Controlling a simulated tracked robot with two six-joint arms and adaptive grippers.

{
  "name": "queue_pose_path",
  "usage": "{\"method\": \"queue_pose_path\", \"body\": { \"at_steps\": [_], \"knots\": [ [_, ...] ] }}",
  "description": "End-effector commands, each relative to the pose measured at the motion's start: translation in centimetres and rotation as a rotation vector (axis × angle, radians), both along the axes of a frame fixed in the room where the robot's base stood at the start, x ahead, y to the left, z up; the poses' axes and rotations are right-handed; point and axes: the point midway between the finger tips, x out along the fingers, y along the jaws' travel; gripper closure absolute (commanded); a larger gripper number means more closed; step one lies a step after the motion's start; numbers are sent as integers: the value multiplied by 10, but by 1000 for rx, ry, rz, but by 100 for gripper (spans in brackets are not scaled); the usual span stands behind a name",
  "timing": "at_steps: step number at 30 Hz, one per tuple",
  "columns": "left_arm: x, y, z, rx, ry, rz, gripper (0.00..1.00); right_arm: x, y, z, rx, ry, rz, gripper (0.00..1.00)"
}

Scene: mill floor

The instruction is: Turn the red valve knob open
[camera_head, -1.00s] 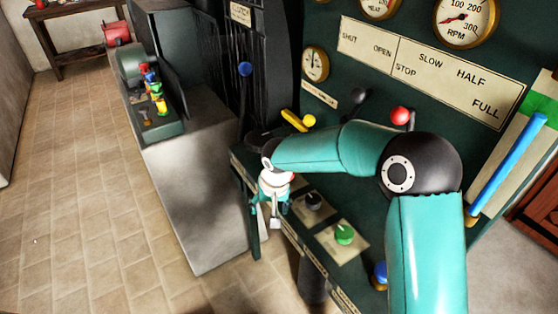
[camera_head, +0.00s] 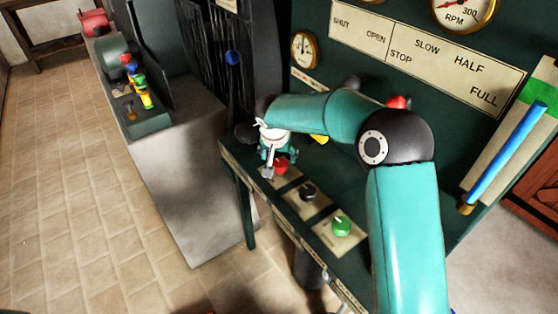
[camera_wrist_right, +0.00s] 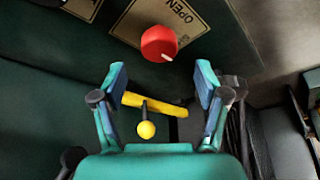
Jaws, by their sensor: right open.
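The red valve knob (camera_head: 281,166) sits on the console ledge, at the left end of a row of knobs, partly hidden by my right gripper (camera_head: 269,164). In the right wrist view the knob (camera_wrist_right: 159,43) is round with a white mark at its lower right edge, on a plate lettered "OPEN" (camera_wrist_right: 177,12). My right gripper (camera_wrist_right: 161,80) is open and empty. The knob shows beyond its fingertips, roughly centred between them and apart from both. My left gripper is out of view.
A black knob (camera_head: 308,192) and a green knob (camera_head: 341,225) follow along the ledge. A yellow lever (camera_wrist_right: 155,104) shows between my fingers in the wrist view. A blue-knobbed lever (camera_head: 233,58) stands behind, left of the arm. Tiled floor (camera_head: 70,200) lies open at left.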

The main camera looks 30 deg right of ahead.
Motion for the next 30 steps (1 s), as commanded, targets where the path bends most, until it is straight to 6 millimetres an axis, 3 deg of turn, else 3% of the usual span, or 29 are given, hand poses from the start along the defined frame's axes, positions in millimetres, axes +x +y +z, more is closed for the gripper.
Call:
{"method": "queue_pose_path", "body": {
  "at_steps": [3,9,21,30],
  "knots": [
    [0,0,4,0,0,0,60,6,-6,-21,0,4,-3,26],
    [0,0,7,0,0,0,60,14,-11,-43,0,1,-1,26],
    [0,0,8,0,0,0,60,16,-14,-50,-1,-1,-2,26],
    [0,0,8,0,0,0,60,16,-13,-49,0,0,-2,76]
  ]
}}
